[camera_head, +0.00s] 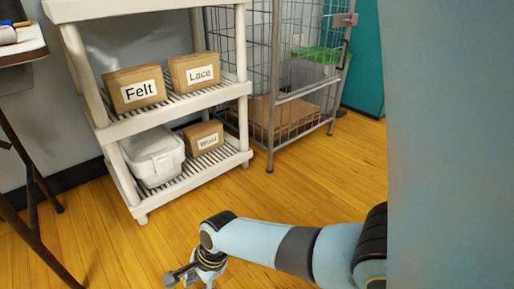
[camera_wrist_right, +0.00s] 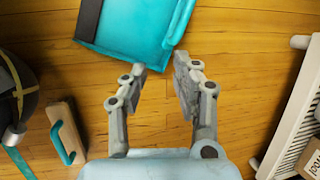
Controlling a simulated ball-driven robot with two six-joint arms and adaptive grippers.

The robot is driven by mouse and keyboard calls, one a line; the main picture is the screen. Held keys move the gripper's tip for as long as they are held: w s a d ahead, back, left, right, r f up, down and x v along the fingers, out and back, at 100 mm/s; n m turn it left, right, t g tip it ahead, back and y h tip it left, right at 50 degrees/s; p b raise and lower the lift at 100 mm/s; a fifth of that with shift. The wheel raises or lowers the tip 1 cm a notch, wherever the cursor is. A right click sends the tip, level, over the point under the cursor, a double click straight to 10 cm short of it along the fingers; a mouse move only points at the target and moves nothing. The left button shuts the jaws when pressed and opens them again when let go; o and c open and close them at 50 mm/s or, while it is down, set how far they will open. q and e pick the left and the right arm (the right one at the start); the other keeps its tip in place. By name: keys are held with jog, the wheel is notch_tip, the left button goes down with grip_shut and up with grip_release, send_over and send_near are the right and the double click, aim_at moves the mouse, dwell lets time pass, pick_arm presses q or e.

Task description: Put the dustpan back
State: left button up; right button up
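A teal, shallow, pan-like thing with a raised rim and a dark strip at its left end, which looks like the dustpan (camera_wrist_right: 135,28), lies on the wooden floor in the right wrist view. The top edge of that view cuts it off. I cannot make it out in the head view. My right gripper (camera_wrist_right: 160,62) is open and empty, its fingertips apart just below the teal thing in that picture. In the head view my right gripper (camera_head: 195,275) is low at the bottom edge, partly cut off. My left gripper is not in view.
A white slatted shelf (camera_head: 178,103) holds labelled cardboard boxes and a white lidded bin (camera_head: 154,157). A wire cage (camera_head: 300,95) stands to its right. A wooden block with a teal handle (camera_wrist_right: 67,135) lies left in the wrist view. The floor before the shelf is clear.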

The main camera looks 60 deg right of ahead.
jog(key=s+d+r+n+t+h, duration=0.1)
jog(key=s+r+n, duration=0.7)
jog(key=r+n, duration=0.3)
jog(key=s+d+r+n+h, duration=0.1)
jog(key=s+r+n, duration=0.7)
jog(key=r+n, duration=0.2)
jog(key=shift+d+r+n+t+h, duration=0.3)
jog(key=shift+r+n+t, duration=0.1)
jog(key=shift+r, duration=0.3)
jog(key=shift+s, duration=0.1)
